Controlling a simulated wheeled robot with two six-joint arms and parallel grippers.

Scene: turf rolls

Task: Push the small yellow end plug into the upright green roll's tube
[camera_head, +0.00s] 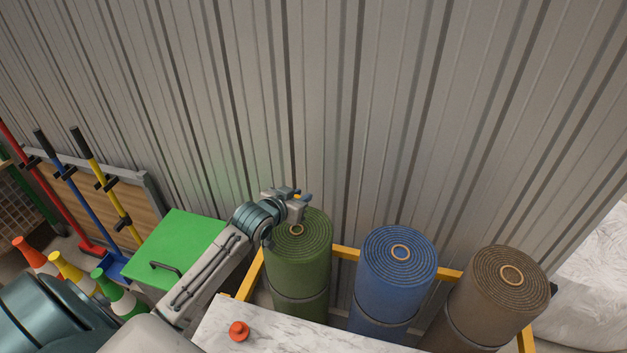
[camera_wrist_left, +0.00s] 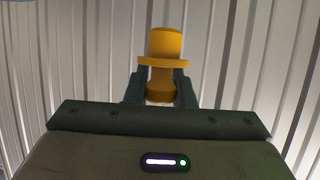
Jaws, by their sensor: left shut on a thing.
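The small yellow end plug (camera_wrist_left: 164,45) is between the two fingers of my left gripper (camera_wrist_left: 161,88) in the left wrist view, with a wide flange around its middle. In the head view my left gripper (camera_head: 300,197) shows at the far edge of the upright green roll (camera_head: 303,270), and its fingers mostly hide the plug. The left wrist view shows only the wall behind the plug, not the roll. My right gripper is out of view.
A blue roll (camera_head: 400,270) and a brown roll (camera_head: 500,280) stand to the right inside a yellow frame (camera_head: 346,253). A red plug (camera_head: 239,331) sits on a marble top (camera_head: 275,340). A corrugated wall (camera_head: 400,120) rises behind. Cones and long-handled tools stand left.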

